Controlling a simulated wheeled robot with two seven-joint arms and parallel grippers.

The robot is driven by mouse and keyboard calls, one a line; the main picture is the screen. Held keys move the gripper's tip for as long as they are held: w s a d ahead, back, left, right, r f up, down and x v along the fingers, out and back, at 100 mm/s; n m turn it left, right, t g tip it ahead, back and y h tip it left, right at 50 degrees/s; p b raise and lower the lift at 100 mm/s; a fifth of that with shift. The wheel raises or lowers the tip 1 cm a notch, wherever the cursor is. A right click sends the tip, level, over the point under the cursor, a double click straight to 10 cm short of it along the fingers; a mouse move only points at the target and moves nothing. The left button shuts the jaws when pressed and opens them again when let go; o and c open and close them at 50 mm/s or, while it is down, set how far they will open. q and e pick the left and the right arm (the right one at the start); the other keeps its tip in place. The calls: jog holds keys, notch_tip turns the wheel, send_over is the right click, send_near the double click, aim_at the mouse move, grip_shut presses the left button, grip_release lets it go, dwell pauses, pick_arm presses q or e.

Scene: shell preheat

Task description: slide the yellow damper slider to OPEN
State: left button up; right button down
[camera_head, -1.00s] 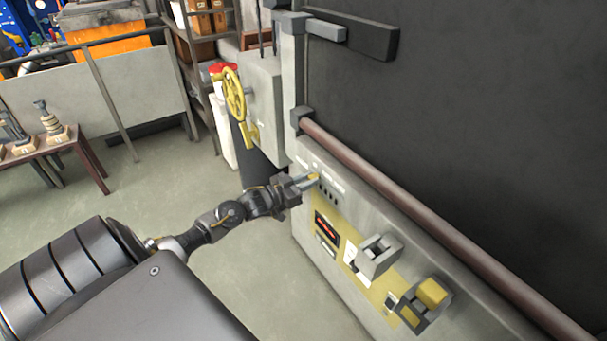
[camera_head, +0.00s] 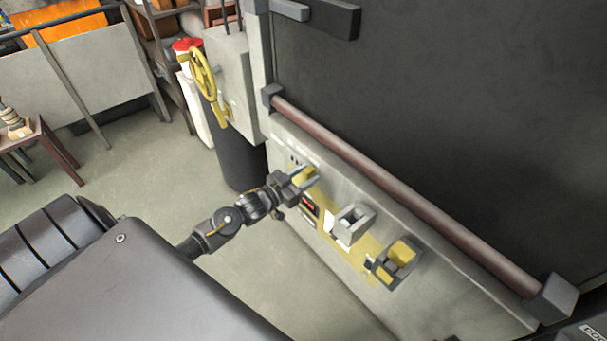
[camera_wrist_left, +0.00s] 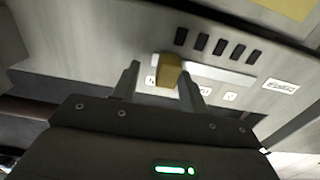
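The yellow damper slider (camera_wrist_left: 170,70) is a small block at the left end of a pale track (camera_wrist_left: 222,74) in the left wrist view. My left gripper (camera_wrist_left: 160,82) is open, with one finger on each side of the block. The right finger is very close to it or touching; a gap shows on the left. In the head view my left gripper (camera_head: 308,178) is at the panel's upper left, beside the yellow slider (camera_head: 297,171), which it partly hides. The small labels by the track are unreadable. My right gripper is not in view.
Dark slots (camera_wrist_left: 218,47) lie beside the track. Farther along the panel are a red display (camera_head: 309,206), a grey switch housing (camera_head: 352,222) and a yellow rocker (camera_head: 402,252). A long brown bar (camera_head: 400,195) runs above. A yellow handwheel (camera_head: 203,75) stands left.

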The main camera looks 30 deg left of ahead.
pick_arm(q)
jog(key=shift+a, duration=0.1)
jog(key=shift+a+f, duration=0.1)
jog(key=shift+s+a, duration=0.1)
jog(key=shift+s, duration=0.25)
jog(key=b+v, duration=0.2)
jog(key=v, duration=0.8)
jog(key=shift+b, duration=0.4)
